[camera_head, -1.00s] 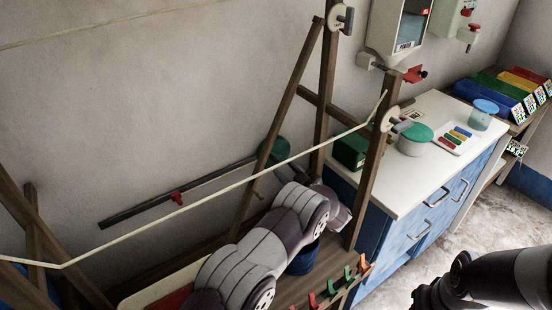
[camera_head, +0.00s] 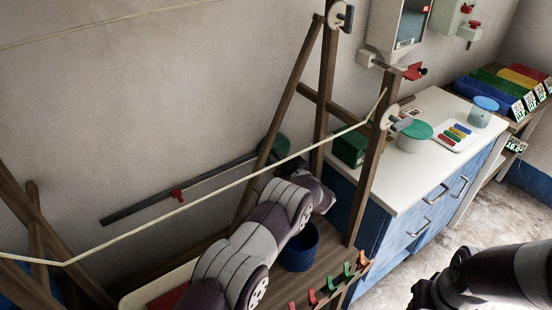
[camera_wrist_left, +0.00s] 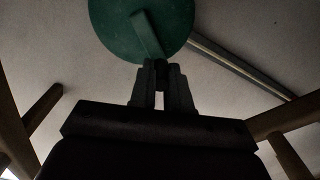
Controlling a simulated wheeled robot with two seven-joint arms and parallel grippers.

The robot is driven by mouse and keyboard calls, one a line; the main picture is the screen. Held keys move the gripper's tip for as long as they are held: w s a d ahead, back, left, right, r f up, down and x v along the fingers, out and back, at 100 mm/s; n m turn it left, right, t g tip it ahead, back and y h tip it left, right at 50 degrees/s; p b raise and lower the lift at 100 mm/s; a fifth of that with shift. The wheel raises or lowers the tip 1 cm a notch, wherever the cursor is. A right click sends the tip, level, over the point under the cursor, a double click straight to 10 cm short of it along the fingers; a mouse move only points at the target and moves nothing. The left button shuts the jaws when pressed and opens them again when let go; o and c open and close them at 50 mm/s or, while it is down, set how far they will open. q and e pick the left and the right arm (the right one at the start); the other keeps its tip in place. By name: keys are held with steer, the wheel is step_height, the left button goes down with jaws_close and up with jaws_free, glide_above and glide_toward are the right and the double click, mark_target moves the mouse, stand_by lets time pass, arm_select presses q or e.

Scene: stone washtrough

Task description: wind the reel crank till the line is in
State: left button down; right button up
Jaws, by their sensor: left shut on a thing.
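A green round reel (camera_head: 281,147) is mounted by the wall behind the wooden frame; it also shows in the left wrist view (camera_wrist_left: 115,25). A crank arm (camera_wrist_left: 147,35) crosses its face there. My left gripper (camera_wrist_left: 161,76) is shut at the outer end of this crank; the gripped part is mostly hidden between the fingers. In the head view my left wrist covers the grip. A pale line (camera_head: 190,205) runs taut from the lower left up to a white pulley (camera_head: 389,117) on the front post. My right gripper (camera_head: 430,296) is at the lower right, away from the reel.
Wooden posts (camera_head: 368,178) stand close around my left arm. A blue cup (camera_head: 299,250) and colored hooks (camera_head: 330,284) are beside it. A grey bar (camera_head: 150,204) with a red clip runs along the wall. A white counter (camera_head: 402,180) stands to the right.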

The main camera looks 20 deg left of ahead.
arm_select(q)
steer(key=shift+w+d+r+m+b, duration=0.3)
steer(key=shift+m+b, duration=0.45)
steer(key=shift+m, duration=0.4)
steer(key=shift+w+d+r+m+b, duration=0.35)
steer(key=shift+m+b, duration=0.35)
steer(key=shift+m, duration=0.5)
steer(key=shift+w+d+r+m+b, duration=0.2)
steer(key=shift+w+m+b, duration=0.2)
steer(key=shift+m+b, duration=0.55)
steer(key=c, duration=1.1)
jaws_free()
steer(key=v, duration=1.2)
steer(key=shift+s+d+b, duration=0.25)
steer(key=shift+d+b, duration=0.05)
steer(key=shift+b, duration=0.1)
